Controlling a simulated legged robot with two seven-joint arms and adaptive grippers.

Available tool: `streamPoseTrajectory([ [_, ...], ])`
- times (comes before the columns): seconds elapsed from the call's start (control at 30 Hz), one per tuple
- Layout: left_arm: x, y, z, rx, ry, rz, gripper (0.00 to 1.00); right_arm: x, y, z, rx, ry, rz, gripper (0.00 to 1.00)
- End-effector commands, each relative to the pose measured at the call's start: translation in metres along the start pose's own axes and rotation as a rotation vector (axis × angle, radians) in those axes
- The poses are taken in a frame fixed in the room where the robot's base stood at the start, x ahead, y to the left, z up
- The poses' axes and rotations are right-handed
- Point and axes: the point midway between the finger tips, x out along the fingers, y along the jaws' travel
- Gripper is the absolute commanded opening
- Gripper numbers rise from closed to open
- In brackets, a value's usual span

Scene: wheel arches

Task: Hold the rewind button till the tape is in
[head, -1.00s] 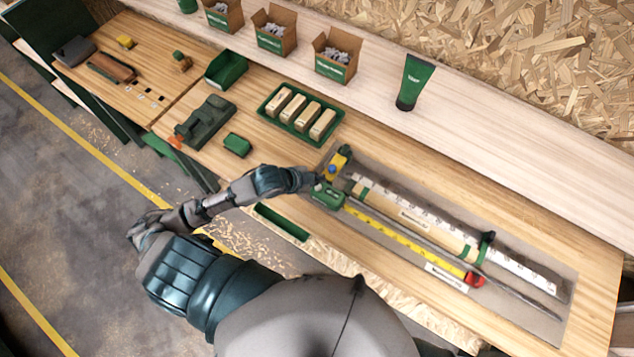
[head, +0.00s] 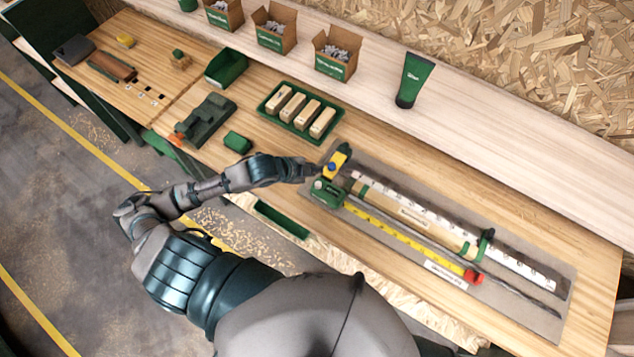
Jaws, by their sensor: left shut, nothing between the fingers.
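The green tape measure case (head: 327,194) lies at the left end of a grey mat. Its yellow tape (head: 405,238) is drawn out across the mat to a red end piece (head: 473,277) at the right. My left gripper (head: 316,169) is shut and empty just above and behind the case in the picture. I cannot tell whether it touches anything. The rewind button is too small to make out. My right gripper is not in view.
On the grey mat (head: 545,322) a long ruler (head: 520,265), a wooden strip and a thin metal rod lie along the tape. A green tray (head: 268,112) with wooden blocks stands behind. A green tube (head: 414,80) and cardboard boxes (head: 336,60) stand on the shelf.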

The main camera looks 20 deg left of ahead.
Motion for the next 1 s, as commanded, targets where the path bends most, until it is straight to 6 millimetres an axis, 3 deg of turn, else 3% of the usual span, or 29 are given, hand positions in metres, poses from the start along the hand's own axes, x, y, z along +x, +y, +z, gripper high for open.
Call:
streamPoseTrajectory([
  [0.27, 0.032, 0.023, 0.02, 0.001, -0.001, -0.001, 0.0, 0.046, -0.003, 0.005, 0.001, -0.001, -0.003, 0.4],
  [0.5, 0.044, 0.031, 0.031, -0.001, -0.001, 0.0, 0.0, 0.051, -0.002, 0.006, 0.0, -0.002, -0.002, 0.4],
  [1.0, 0.044, 0.032, 0.032, -0.001, 0.0, -0.001, 0.0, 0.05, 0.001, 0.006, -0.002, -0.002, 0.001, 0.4],
])
